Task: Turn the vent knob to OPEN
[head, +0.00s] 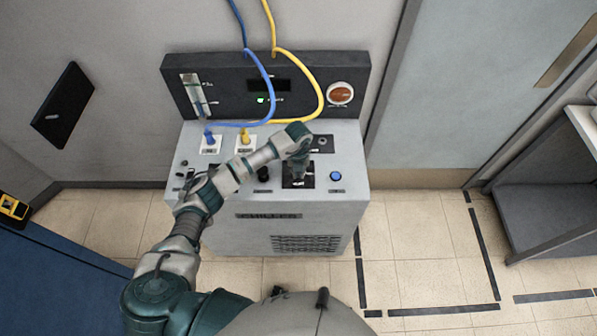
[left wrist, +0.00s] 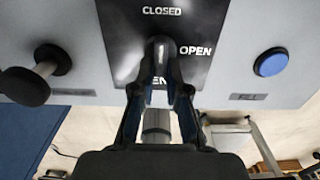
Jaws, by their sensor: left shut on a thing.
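The vent knob (left wrist: 158,46) is a small grey handle on a black plate (left wrist: 205,20) in the left wrist view. The plate reads CLOSED above the knob and OPEN to its right; a lower label is partly hidden by the fingers. The knob's end points up toward CLOSED. My left gripper (left wrist: 160,82) is shut on the knob, one finger on each side. In the head view my left gripper (head: 298,166) reaches down over the black plate (head: 298,181) on the chiller's top, and the knob is hidden there. My right gripper is not in view.
The grey chiller (head: 225,218) stands against the wall. A blue button (head: 336,176) sits right of the plate and a black knob (head: 264,174) left of it. Blue (head: 272,88) and yellow (head: 318,85) hoses loop behind my arm. Open floor lies to the right.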

